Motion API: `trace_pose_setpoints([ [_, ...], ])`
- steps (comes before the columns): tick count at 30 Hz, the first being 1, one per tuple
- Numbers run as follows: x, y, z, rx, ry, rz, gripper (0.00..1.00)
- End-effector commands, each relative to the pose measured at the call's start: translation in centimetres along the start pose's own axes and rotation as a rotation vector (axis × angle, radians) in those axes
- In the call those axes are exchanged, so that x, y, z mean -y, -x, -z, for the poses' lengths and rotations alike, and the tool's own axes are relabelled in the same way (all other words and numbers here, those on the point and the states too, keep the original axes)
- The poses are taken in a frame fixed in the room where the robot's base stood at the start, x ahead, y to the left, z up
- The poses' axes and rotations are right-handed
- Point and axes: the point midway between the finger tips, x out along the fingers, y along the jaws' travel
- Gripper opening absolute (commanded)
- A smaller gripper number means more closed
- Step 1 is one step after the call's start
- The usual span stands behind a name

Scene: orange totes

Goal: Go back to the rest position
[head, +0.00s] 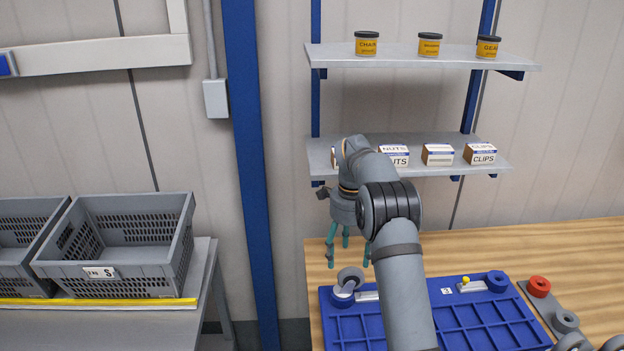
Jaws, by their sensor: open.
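My gripper (350,250) points down over the left back part of the wooden table, with its teal fingers spread apart and nothing seen between them. It is above and near the left back corner of a blue tray (395,331). A grey round part (350,278) stands at that corner of the tray, just below the fingers. My arm comes up from the bottom of the picture and hides part of the tray and part of the lower shelf.
Boxes of nuts (394,155) and clips (480,154) stand on the lower shelf (330,160), close behind my arm. Jars (429,44) stand on the upper shelf. Grey crates (120,245) are at left. A red ring (539,286) lies right of the tray.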

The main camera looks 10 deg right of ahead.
Motion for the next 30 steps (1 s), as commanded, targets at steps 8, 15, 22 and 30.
trace_pose_setpoints([
  [8,-0.2,-3.3,0.0,0.000,0.000,-0.007,0.68],
  [15,-0.2,-8.0,0.0,0.000,0.000,-0.006,0.68],
  [22,-0.1,-11.3,0.0,0.000,-0.001,-0.004,0.68],
  [30,-0.1,-11.6,0.0,0.000,0.000,-0.001,0.68],
])
